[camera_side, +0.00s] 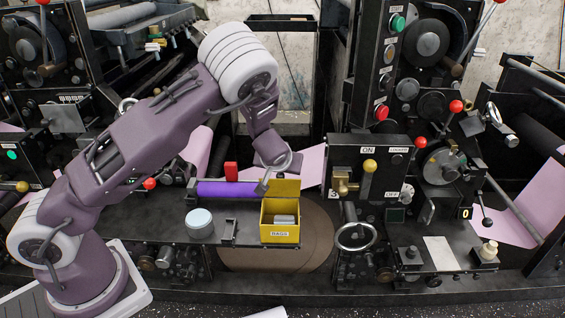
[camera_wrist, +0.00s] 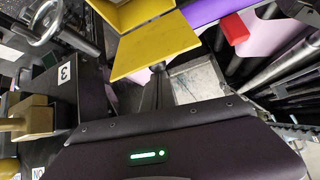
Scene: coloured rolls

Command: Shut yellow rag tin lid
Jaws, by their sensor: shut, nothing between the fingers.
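The yellow rag tin (camera_side: 280,234) stands on the dark bench and bears a RAGS label. Its lid (camera_side: 288,187) stands raised at the back edge, so the tin is open, with grey cloth (camera_side: 284,219) inside. In the wrist view the lid (camera_wrist: 155,47) is a tilted yellow panel and part of the tin (camera_wrist: 122,12) shows at the top edge. My gripper (camera_side: 263,187) is shut and empty, pointing down close to the lid's left edge. I cannot tell whether it touches the lid.
A purple roll (camera_side: 226,189) lies left of the tin, with a red block (camera_side: 231,171) behind it. A round pale-blue tin (camera_side: 199,222) stands front left. A black control box (camera_side: 368,165) with knobs and a handwheel (camera_side: 356,236) rises to the right.

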